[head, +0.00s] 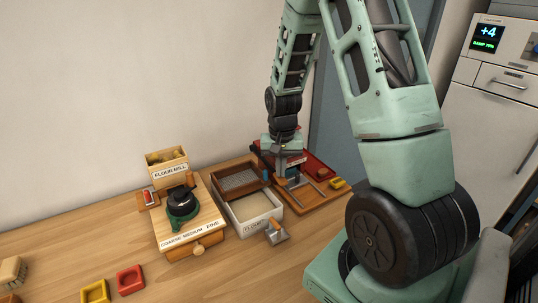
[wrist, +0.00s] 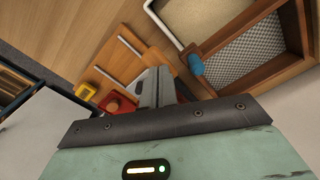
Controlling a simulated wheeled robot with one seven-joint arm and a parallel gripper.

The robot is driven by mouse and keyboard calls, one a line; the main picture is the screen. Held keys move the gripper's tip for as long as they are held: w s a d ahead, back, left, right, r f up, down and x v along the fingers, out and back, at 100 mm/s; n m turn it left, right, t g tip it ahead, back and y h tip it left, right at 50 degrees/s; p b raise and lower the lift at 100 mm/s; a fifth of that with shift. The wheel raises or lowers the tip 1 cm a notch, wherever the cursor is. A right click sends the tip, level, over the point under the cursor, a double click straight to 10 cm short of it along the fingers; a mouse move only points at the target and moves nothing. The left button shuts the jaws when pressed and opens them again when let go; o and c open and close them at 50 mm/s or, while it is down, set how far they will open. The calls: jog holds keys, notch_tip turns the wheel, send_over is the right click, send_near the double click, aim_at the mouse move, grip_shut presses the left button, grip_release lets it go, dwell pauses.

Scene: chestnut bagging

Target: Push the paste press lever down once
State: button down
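The paste press appears to be the wooden board with dark red parts and metal rails (head: 318,200) at the back right of the table. Its board also shows in the wrist view (wrist: 122,57). My gripper (head: 284,152) is over the left part of this board, pointing down. In the wrist view my gripper's grey fingers (wrist: 157,87) stand close together with nothing visible between them. Dark red parts of the press show just beyond them. The lever is not clearly visible, and I cannot tell whether the fingers touch it.
A white flour bin (head: 262,212) and a mesh-bottomed wooden sieve (head: 236,181) stand left of the press. The wooden mill (head: 192,240) is further left.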

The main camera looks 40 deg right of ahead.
jog(key=shift+s+a+f, duration=0.1)
jog(key=shift+s+f, duration=0.1)
jog(key=shift+f, duration=0.55)
jog(key=shift+f+b, duration=0.2)
jog(key=shift+b, duration=0.2)
notch_tip(320, 180, up, 10)
jog(key=p, duration=0.8)
jog(key=shift+w+f, duration=0.25)
jog(key=shift+w, duration=0.2)
notch_tip(320, 180, up, 5)
jog(key=p, duration=0.4)
